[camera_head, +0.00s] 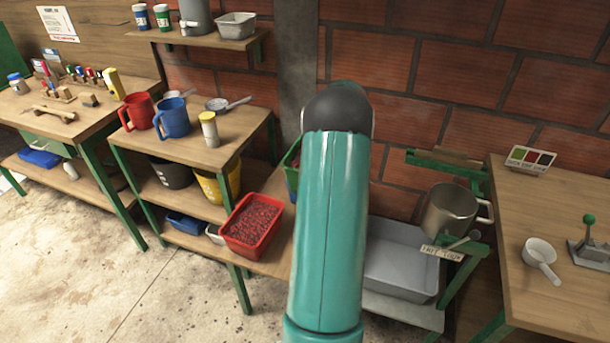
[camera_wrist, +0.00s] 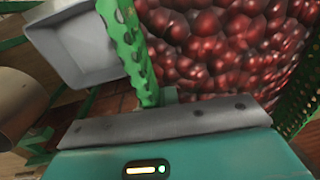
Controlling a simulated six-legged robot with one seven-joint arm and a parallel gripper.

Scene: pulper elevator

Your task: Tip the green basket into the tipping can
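The green basket (camera_wrist: 134,45) is close up in the wrist view, with perforated walls and dark red cherries filling it. In the head view a bit of green rim (camera_head: 290,163) shows at the left edge of my arm; the rest is hidden. A steel can (camera_head: 449,212) with a side handle, apparently the tipping can, stands by the wall right of my arm. It shows in part at the left edge of the wrist view (camera_wrist: 18,105). My gripper (camera_wrist: 170,96) is at the basket's near edge; its finger closure is unclear.
A grey tray (camera_head: 403,262) sits below and left of the can, and a red tub of cherries (camera_head: 232,243) left of my arm. The right table (camera_head: 540,300) holds a white scoop (camera_head: 540,255) and a lever (camera_head: 590,235). Floor is free at front left.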

